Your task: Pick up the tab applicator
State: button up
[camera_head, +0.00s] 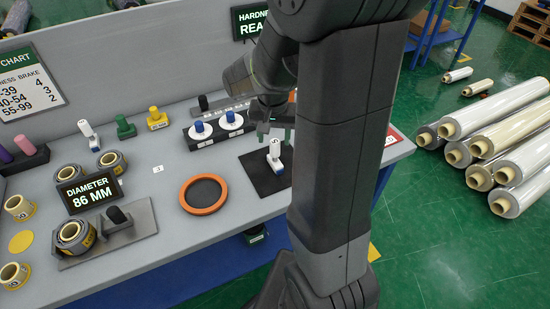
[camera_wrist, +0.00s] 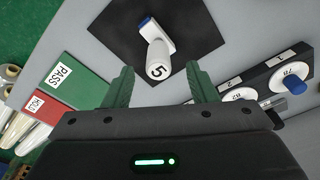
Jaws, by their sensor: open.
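A white hand tool with a blue end, which I take to be the tab applicator (camera_head: 274,153), stands on a black square mat (camera_head: 258,179) on the grey bench. In the wrist view the tool (camera_wrist: 157,60) shows a round white knob marked 5 and a blue tip at its far end. My gripper (camera_head: 272,133) is just above it, with its green fingers open. In the wrist view my gripper (camera_wrist: 160,70) has one finger on each side of the knob, with gaps showing. Nothing is held. A similar white and blue tool (camera_head: 88,134) stands at the back left.
Right beside the mat is a dark holder with two white discs and blue knobs (camera_head: 230,118). An orange ring (camera_head: 203,194) lies left of the mat. A green PASS panel (camera_wrist: 75,82) and a red panel (camera_wrist: 50,105) lie on the other side.

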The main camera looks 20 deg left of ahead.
aim_at(275, 142)
jog(key=shift+w+f, duration=0.2)
jog(key=shift+f, duration=0.1)
jog(key=shift+w+f, duration=0.15)
jog(key=shift+f, duration=0.95)
jog(key=shift+w+f, duration=0.1)
jog(key=shift+f, duration=1)
grip_shut()
